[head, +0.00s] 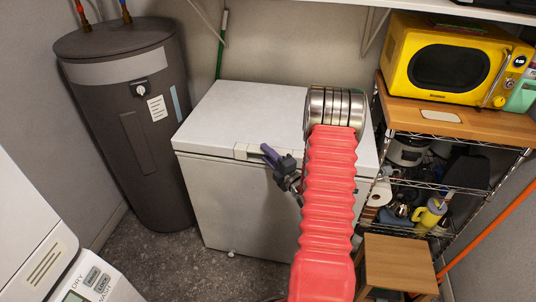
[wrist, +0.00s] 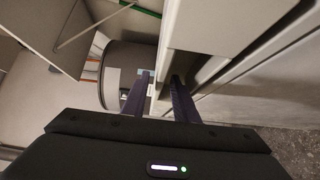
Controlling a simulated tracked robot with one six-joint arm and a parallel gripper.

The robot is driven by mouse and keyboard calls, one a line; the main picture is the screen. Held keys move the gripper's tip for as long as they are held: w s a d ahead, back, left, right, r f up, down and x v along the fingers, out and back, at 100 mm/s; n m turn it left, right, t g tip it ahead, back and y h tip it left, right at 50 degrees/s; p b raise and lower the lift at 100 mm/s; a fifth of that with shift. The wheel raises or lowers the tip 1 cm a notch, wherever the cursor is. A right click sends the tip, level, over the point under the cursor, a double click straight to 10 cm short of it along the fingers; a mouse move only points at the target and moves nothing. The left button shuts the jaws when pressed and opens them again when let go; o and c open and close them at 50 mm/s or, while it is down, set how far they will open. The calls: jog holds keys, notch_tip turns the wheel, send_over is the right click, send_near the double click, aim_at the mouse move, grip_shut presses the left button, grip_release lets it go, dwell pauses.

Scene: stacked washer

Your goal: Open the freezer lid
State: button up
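The freezer (head: 232,200) is a white chest against the back wall. Its flat lid (head: 245,112) lies shut on the body, partly hidden on the right by my red-sleeved arm. A small pale handle (head: 241,151) is at the lid's front edge. My gripper (head: 268,152) is at this front edge, just right of the handle's visible part. In the wrist view my gripper (wrist: 161,78) has its two dark fingers apart, with a pale edge of the freezer front (wrist: 178,40) close by their tips. I cannot tell whether the fingers touch the handle.
A dark grey water heater (head: 130,120) stands left of the freezer. A wire shelf rack with a wooden top (head: 465,122) and a yellow microwave (head: 450,62) stands right. A wooden stool (head: 400,262) is at front right. A white shelf (head: 430,5) hangs above.

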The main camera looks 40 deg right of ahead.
jog(key=shift+c, duration=0.4)
grip_shut()
jog(key=shift+s+f, duration=0.1)
jog(key=shift+f, duration=0.05)
dwell(0.6)
